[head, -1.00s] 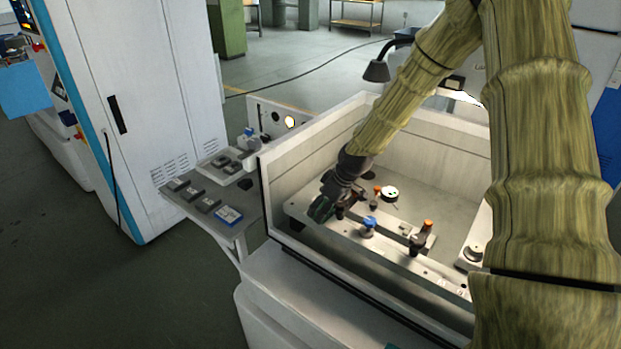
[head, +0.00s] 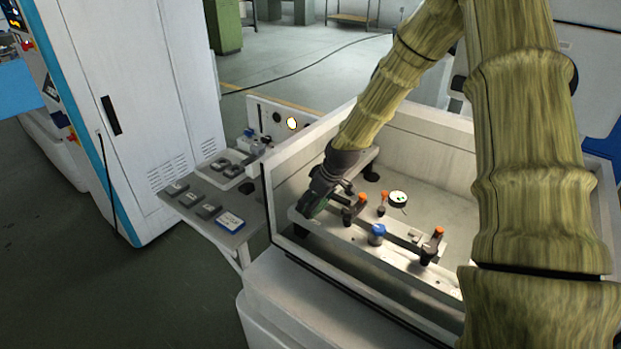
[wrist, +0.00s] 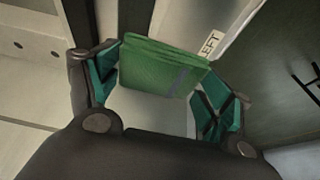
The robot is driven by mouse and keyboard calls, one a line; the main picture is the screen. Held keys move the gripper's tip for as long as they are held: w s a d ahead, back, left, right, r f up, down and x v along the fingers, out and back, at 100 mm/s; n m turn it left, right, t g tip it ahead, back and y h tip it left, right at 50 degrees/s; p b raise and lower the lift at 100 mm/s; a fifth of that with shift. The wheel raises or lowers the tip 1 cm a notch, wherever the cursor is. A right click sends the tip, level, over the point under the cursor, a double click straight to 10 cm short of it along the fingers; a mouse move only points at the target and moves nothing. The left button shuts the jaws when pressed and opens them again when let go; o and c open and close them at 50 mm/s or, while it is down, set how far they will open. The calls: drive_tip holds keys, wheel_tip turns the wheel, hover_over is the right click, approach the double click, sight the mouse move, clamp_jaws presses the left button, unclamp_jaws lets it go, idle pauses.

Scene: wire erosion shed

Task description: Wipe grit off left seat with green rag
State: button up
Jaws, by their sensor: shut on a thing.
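My gripper (wrist: 165,75) is shut on a folded green rag (wrist: 160,66), which spans between its fingertips in the wrist view. A pale surface with a label reading LEFT (wrist: 211,43) lies just beyond the rag; it appears to be the left seat (wrist: 185,22). I cannot tell whether the rag touches it, and no grit can be made out. In the head view my gripper (head: 308,206) points down at the left end of the fixture inside the white-walled tank; the rag is barely visible there.
Orange-topped clamps (head: 428,246), a blue knob (head: 376,234) and a round dial (head: 398,198) stand to the gripper's right. The tank wall (head: 330,272) rises in front. A side shelf (head: 205,222) with small blocks is outside, left.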

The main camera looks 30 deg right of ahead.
drive_tip(key=r, duration=0.2)
drive_tip(key=a+r+p, duration=0.1)
drive_tip(key=r, duration=0.1)
drive_tip(key=shift+r, duration=0.15)
drive_tip(key=shift+w+a+r+p, duration=0.15)
drive_tip(key=shift+w+r+p, duration=0.1)
drive_tip(key=shift+r+p, duration=0.35)
drive_tip(key=shift+w+p+v, duration=0.2)
drive_tip(key=shift+p+v, duration=0.45)
drive_tip(key=shift+v, duration=0.4)
drive_tip(key=shift+r, duration=0.25)
